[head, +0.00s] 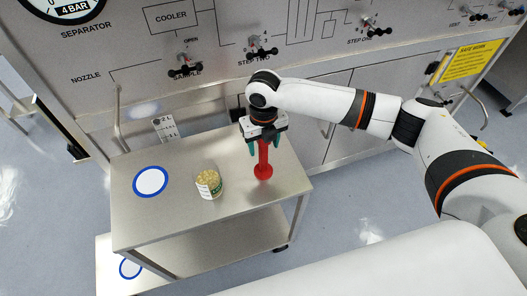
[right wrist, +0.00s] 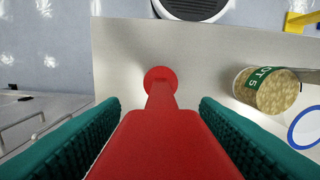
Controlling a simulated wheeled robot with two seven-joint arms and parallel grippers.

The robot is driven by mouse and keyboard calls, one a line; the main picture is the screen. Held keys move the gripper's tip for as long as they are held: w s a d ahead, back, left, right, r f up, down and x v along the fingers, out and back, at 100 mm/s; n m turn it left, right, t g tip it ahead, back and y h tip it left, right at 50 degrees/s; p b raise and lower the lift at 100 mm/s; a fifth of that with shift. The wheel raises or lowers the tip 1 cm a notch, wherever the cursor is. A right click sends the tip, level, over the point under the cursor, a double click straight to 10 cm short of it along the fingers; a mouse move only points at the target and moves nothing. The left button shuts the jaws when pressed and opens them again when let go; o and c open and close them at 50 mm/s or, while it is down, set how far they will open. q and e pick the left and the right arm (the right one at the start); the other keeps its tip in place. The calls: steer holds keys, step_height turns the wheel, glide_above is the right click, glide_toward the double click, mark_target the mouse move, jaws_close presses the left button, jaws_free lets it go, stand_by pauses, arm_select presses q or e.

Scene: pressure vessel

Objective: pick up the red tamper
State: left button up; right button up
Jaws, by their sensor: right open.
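The red tamper (head: 263,162) stands upright on the steel cart's top, near its right side, with its round foot down. My right gripper (head: 264,144) is above it with green fingers on either side of the tamper's upper part. In the right wrist view the tamper's red handle (right wrist: 165,145) fills the space between the two green fingers (right wrist: 160,135). The fingers are open, and no firm grip on the handle shows. The tamper's round foot (right wrist: 160,78) is seen beyond the handle. My left gripper is not in view.
A jar with a green-and-white label (head: 209,185) stands left of the tamper on the cart top (head: 165,220). A blue-ringed white disc (head: 150,181) lies farther left. The vessel panel with black-handled valves (head: 262,50) rises behind. The cart's front area is clear.

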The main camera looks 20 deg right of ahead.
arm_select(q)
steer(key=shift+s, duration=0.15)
arm_select(e)
steer(key=shift+f, duration=0.1)
steer(key=shift+c, duration=0.6)
jaws_close()
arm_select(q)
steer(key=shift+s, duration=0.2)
arm_select(e)
steer(key=shift+w, duration=0.1)
